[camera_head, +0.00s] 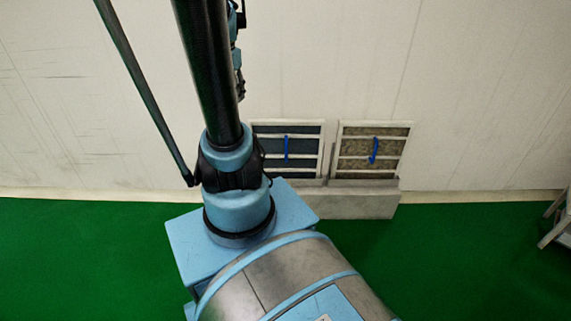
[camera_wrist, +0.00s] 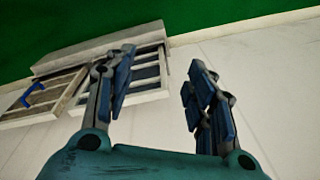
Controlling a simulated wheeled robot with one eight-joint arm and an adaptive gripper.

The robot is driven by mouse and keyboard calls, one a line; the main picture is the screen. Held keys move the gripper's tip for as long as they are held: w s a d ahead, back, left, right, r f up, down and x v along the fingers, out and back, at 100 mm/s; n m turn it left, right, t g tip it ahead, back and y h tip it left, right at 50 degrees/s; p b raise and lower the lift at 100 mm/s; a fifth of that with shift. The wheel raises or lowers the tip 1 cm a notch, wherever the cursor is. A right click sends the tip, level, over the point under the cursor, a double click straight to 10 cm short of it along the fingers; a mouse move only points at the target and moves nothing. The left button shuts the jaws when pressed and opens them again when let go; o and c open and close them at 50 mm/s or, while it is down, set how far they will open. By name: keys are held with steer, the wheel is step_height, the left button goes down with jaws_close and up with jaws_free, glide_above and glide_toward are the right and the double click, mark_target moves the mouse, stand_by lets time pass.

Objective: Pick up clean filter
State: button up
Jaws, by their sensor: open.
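The clean-looking filter, with dark panels, a white frame and a blue handle, leans against the wall in the head view (camera_head: 303,147), its left edge close behind my arm. In the wrist view the dark filter (camera_wrist: 148,72) shows upper left, partly hidden by my left finger; its handle is not visible there. A brownish, dirty-looking filter (camera_head: 395,147) with a blue handle stands to its right. It also shows at the left edge of the wrist view (camera_wrist: 58,92). My gripper (camera_wrist: 161,68) is open and empty, apart from both filters. I cannot make out its fingers in the head view.
Both filters rest on a low pale stand (camera_head: 368,203) against the white wall (camera_head: 490,90). The stand also shows in the wrist view (camera_wrist: 92,48). The green floor (camera_head: 460,260) is clear in front. Part of a pale stool-like object (camera_head: 557,220) shows at the right edge.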

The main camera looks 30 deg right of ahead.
steer(key=w+d+f+m, duration=0.1)
steer(key=w+d+m, duration=0.5)
steer(key=d, duration=0.6)
steer(key=m+g, duration=0.1)
steer(key=m, duration=0.6)
glide_above(286, 120)
step_height(286, 120, down, 7)
steer(key=f, duration=1.1)
steer(key=shift+w+d, duration=0.2)
steer(key=shift+s+a+f, duration=0.1)
steer(key=shift+s+f, duration=0.05)
steer(key=shift+f, duration=1.3)
steer(key=shift+s+f, duration=0.1)
steer(key=shift+f, duration=1.3)
steer(key=shift+f, duration=0.25)
steer(key=shift+c, duration=0.2)
jaws_close()
